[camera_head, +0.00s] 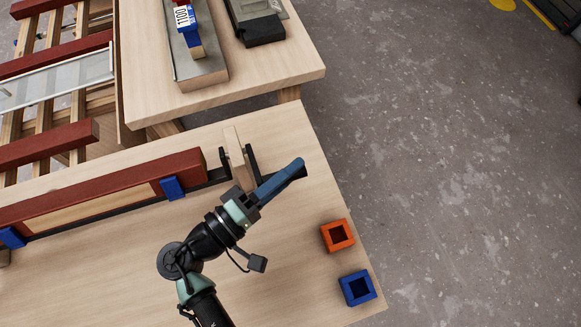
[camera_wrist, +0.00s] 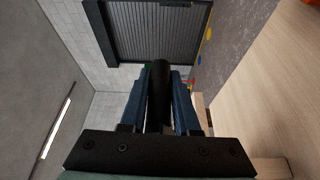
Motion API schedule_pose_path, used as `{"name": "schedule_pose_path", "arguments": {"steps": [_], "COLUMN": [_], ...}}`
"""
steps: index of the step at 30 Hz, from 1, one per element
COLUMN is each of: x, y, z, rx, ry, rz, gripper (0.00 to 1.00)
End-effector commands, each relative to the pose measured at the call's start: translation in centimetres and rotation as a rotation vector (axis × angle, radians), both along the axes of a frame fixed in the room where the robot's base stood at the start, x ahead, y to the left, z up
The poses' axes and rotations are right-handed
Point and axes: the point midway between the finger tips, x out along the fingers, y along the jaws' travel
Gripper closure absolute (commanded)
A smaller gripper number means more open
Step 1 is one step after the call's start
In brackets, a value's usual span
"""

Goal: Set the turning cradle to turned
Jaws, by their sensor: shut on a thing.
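The turning cradle is a long black bar (camera_head: 98,211) with blue clamps (camera_head: 172,188) along it, on the near table. A batten, dark red on its upper face and bare wood on its near side (camera_head: 95,207), lies along it. Black uprights (camera_head: 253,160) and a pale wooden block (camera_head: 235,158) stand near its right end. My gripper (camera_head: 290,175), with blue fingers, is to the right of these uprights. In the wrist view it is shut on a black round handle (camera_wrist: 160,92) that lies between the fingers. Where the handle joins the cradle is hidden.
An orange square holder (camera_head: 338,236) and a blue square holder (camera_head: 357,288) sit near the table's right edge. A second table (camera_head: 150,85) behind carries a grey tray (camera_head: 200,75) and a dark device (camera_head: 258,25). A rack with dark red battens (camera_head: 45,145) stands at left.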

Motion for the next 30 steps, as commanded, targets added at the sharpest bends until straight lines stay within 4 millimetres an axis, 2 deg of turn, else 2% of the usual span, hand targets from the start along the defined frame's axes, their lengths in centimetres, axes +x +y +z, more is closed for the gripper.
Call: {"name": "schedule_pose_path", "arguments": {"steps": [1, 30], "x": [0.3, 4.1], "y": [0.1, 1.4], "z": [1.1, 4.9], "rx": [-0.008, -0.158], "ry": [0.018, 0.476], "rz": [0.002, 0.003], "gripper": [1.0, 1.0]}}
